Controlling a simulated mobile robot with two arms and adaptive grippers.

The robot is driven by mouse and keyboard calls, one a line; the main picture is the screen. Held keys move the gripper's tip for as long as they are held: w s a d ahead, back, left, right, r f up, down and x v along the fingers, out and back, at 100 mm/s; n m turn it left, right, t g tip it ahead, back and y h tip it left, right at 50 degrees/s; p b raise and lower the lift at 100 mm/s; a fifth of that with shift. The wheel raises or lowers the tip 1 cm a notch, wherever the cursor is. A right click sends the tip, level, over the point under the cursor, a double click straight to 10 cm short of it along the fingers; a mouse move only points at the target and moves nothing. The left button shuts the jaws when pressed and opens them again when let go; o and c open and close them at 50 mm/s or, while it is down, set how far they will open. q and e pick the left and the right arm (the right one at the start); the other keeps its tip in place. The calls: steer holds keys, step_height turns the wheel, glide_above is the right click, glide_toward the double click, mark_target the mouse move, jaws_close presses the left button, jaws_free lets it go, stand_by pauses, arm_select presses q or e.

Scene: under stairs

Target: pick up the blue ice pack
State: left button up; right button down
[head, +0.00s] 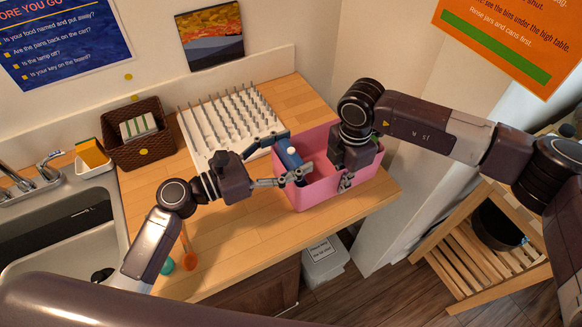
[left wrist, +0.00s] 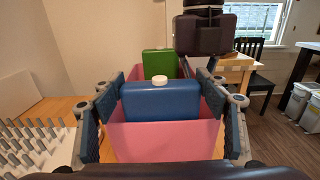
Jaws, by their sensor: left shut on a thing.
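The blue ice pack (head: 289,155) is upright at the left side of the pink bin (head: 318,193). In the left wrist view the blue ice pack (left wrist: 160,103) is a blue block with a white cap, partly behind the bin's near pink wall (left wrist: 165,141). My left gripper (head: 283,161) is shut on it, one finger on each side; its fingers also show in the left wrist view (left wrist: 160,108). I cannot tell whether the pack is clear of the bin's floor. My right gripper (head: 346,181) is over the bin's right part, its fingertips partly hidden.
A green block (left wrist: 160,63) stands behind the blue pack. A white pegged rack (head: 232,122) is left of the bin. A brown basket (head: 137,133) and sink (head: 65,230) are farther left. A wooden slatted stand (head: 480,250) is on the floor at right. The front counter is mostly clear.

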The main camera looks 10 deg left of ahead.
arm_select(q)
step_height(320, 180, up, 18)
arm_select(e)
steer(key=shift+s, duration=0.1)
stand_by(0.4)
steer(key=c, duration=2.1)
jaws_free()
